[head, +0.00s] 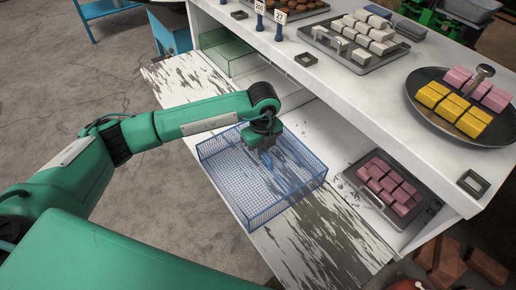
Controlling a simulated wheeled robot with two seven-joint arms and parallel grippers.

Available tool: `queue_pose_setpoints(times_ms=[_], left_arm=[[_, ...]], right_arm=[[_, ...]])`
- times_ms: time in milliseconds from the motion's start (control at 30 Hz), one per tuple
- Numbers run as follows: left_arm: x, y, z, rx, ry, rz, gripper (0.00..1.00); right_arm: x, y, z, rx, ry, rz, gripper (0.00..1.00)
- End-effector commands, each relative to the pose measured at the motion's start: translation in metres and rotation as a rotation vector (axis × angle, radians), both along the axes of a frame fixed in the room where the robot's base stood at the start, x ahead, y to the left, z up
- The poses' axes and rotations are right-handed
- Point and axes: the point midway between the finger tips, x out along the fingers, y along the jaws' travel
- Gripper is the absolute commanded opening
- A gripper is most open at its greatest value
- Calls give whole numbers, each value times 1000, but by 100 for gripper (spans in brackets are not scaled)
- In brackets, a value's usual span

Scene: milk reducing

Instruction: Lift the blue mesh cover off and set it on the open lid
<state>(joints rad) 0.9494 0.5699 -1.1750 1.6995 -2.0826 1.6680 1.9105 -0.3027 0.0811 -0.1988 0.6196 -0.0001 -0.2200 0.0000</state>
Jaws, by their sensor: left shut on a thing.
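The blue mesh cover (232,193) is a box-shaped wire cage at the centre of the head view. It is over the worn white-and-dark open lid (335,235) that sticks out from the counter front. My left gripper (268,158) comes down over the mesh cover from above and is shut on it. The fingertips are partly hidden by the gripper body and the mesh. I cannot tell whether the cover's underside touches the lid. My right gripper is not in view.
A tray of pink blocks (378,218) sits on the lower shelf to the right. A green mesh cover (222,55) stands at the back left. The white counter (345,85) holds a grey tray (318,36) of pale blocks and a round dark pan (415,92) of yellow and pink blocks.

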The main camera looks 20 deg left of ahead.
Motion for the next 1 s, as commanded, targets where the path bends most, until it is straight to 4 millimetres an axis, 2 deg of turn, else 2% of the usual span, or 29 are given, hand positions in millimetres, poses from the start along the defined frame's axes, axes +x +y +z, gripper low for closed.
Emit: queue_pose_setpoints(times_ms=[133, 300, 333, 433, 467, 800, 867, 1000], left_arm=[[0, 0, -2, -1, -1, 0, 0], [0, 0, -2, -1, -1, 0, 0], [0, 0, -2, -1, -1, 0, 12], [0, 0, -2, -1, -1, 0, 32], [0, 0, -2, -1, -1, 0, 36], [0, 0, -2, 0, 0, 0, 36], [1, 0, 3, 0, -2, 0, 36], [1, 0, 26, -1, -4, -1, 36]], right_arm=[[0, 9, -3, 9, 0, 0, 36], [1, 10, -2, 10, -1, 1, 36], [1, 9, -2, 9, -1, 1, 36], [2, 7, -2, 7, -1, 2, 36], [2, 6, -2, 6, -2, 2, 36], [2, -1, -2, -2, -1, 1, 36], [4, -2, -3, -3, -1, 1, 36], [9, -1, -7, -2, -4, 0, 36]])
